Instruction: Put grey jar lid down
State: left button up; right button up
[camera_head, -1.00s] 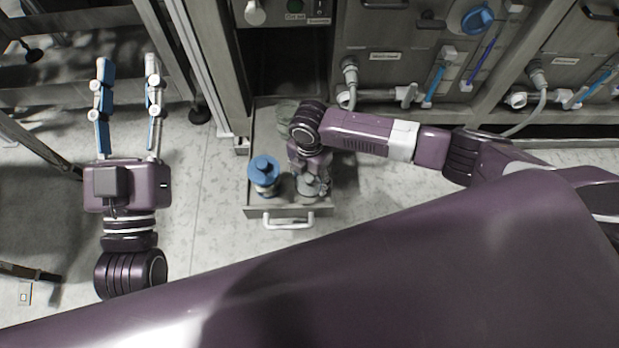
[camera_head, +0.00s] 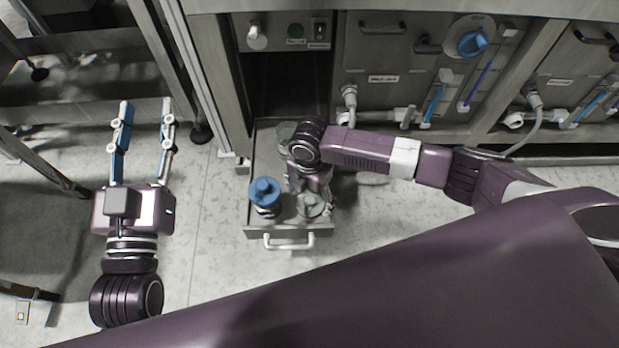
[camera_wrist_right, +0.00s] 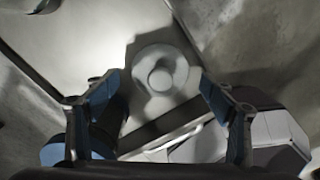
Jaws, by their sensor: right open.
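The grey jar lid (camera_head: 312,206), round with a central knob, is in the front right of the pulled-out drawer (camera_head: 262,233). In the right wrist view the lid (camera_wrist_right: 160,72) lies flat between the spread fingers, with a gap on both sides. I cannot tell what is directly under it. My right gripper (camera_wrist_right: 157,92) is open above the lid; in the head view my wrist mostly hides it. A blue-lidded jar (camera_head: 265,191) stands left of the lid. A greenish jar (camera_head: 286,132) is further back, partly hidden by my arm. My left gripper (camera_head: 145,112) is open and empty.
The drawer's front handle (camera_head: 289,242) faces me. Machine cabinets with a blue knob (camera_head: 473,43), hoses and pipes stand behind. A metal post (camera_head: 215,80) is left of the drawer. Floor is clear between my left gripper and the drawer.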

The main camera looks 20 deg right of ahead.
aim_at(310, 199)
notch_tip(310, 199, up, 5)
jog(key=shift+f+p, duration=0.1)
jog(key=shift+p, duration=0.9)
pick_arm(q)
jog(key=s+a+f+g+y+p, duration=0.1)
jog(key=s+f+g, duration=0.3)
jog(key=f, duration=0.6)
jog(key=s+a+f+g+y+p, duration=0.1)
jog(key=s+a+f+g+y, duration=0.1)
jog(key=s+a+f+g, duration=0.2)
notch_tip(310, 199, down, 6)
jog(key=g, duration=0.3)
jog(key=shift+s+n, duration=0.3)
jog(key=shift+s, duration=0.05)
pick_arm(e)
notch_tip(310, 199, up, 5)
jog(key=shift+r, duration=0.15)
pick_arm(q)
jog(key=shift+y, duration=0.3)
